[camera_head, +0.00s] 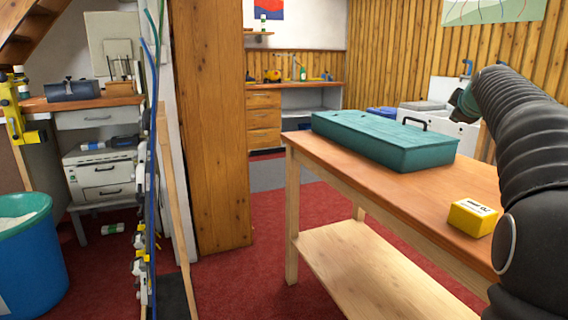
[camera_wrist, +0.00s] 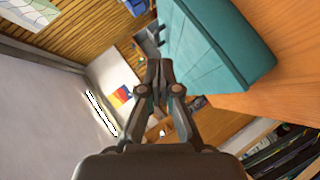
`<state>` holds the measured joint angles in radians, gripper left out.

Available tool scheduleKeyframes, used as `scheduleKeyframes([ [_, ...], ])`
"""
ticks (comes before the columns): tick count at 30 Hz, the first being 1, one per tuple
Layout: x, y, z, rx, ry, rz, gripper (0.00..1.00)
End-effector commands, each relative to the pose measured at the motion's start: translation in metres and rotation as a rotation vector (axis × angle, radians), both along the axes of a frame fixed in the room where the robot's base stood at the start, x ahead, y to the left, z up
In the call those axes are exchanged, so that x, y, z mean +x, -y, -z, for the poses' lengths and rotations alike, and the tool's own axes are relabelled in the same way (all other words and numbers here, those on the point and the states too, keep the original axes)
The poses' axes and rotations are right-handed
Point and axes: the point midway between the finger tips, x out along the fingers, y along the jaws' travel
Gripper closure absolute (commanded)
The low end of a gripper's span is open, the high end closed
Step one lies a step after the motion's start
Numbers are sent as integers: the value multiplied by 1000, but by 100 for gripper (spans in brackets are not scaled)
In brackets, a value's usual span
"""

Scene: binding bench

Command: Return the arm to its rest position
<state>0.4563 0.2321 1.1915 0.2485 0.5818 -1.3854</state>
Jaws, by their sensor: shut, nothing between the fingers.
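My arm (camera_head: 530,150) rises at the right edge of the head view and bends leftward above the far side of the workbench. My gripper (camera_wrist: 160,68) shows in the wrist view with its fingertips together, and it holds nothing. The wrist view is tilted, with the teal case (camera_wrist: 205,50) to the right of the fingers and apart from them. In the head view the gripper's fingers cannot be made out; only the dark arm end (camera_head: 464,102) shows near the white sink.
A wooden workbench (camera_head: 350,170) carries the closed teal case (camera_head: 385,140) and a small yellow box (camera_head: 473,217). A wooden post (camera_head: 212,130) stands left of it. A blue-green bin (camera_head: 25,255) is at the far left. Red carpet (camera_head: 245,275) lies open between.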

Motion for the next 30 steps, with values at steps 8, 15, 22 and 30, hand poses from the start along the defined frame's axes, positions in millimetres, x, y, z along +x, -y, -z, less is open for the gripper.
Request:
scheduleKeyframes([
  [8, -23, -40, 12, 103, -29, 5, 100],
  [15, -60, -90, 32, 235, -72, 24, 100],
  [22, -134, -163, 75, 439, -157, 81, 100],
  [30, -250, -236, 154, 672, -285, 211, 100],
])
